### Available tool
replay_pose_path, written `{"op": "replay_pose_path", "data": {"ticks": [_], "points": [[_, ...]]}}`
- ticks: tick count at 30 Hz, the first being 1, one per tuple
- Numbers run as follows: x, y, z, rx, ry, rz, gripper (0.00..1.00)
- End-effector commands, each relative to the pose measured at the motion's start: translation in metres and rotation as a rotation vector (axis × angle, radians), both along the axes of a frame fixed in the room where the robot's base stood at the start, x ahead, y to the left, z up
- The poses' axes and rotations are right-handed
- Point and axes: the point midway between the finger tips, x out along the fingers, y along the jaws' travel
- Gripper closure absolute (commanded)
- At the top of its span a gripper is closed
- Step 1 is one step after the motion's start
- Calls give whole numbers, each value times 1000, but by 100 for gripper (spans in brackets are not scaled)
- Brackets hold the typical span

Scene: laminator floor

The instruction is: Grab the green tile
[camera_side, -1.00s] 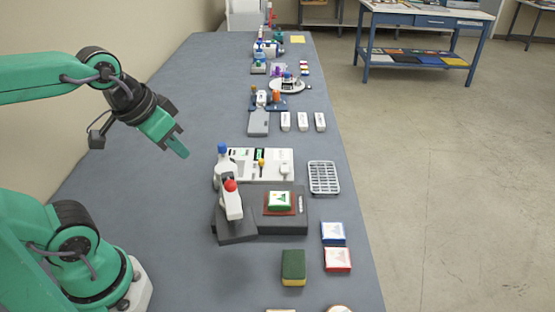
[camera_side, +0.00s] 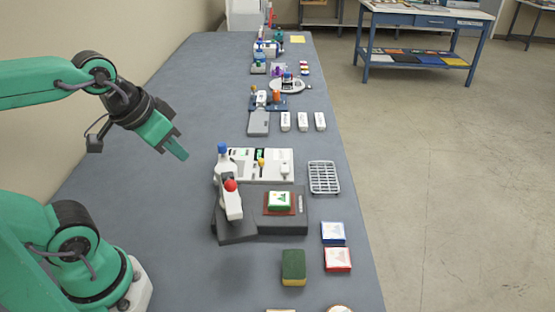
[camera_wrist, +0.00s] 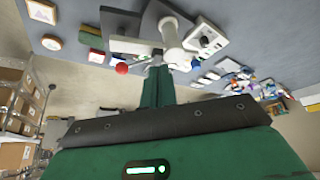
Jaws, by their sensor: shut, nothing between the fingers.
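The green tile (camera_side: 279,200), with green sides and a white top bearing a green and red mark, sits on a reddish-brown pad (camera_side: 293,209) on the dark laminator bed (camera_side: 265,223) in the side view. My gripper (camera_side: 182,155) is in the air to the left of the tile, well apart from it and pointing down to the right. Its fingers are shut together with nothing between them, as the wrist view (camera_wrist: 158,85) also shows. I cannot make out the green tile in the wrist view.
A wire rack (camera_side: 324,177), a blue-edged tile (camera_side: 333,232), a red-edged tile (camera_side: 338,259) and a green-yellow sponge (camera_side: 293,267) lie nearby. The left bench is clear.

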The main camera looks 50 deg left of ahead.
Motion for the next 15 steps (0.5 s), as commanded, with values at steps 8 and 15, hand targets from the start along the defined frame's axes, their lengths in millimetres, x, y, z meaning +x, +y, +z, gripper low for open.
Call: {"op": "replay_pose_path", "data": {"ticks": [8, 15], "points": [[0, 0, 0, 0, 0, 0, 98], [0, 0, 0, 0, 0, 0, 51]]}}
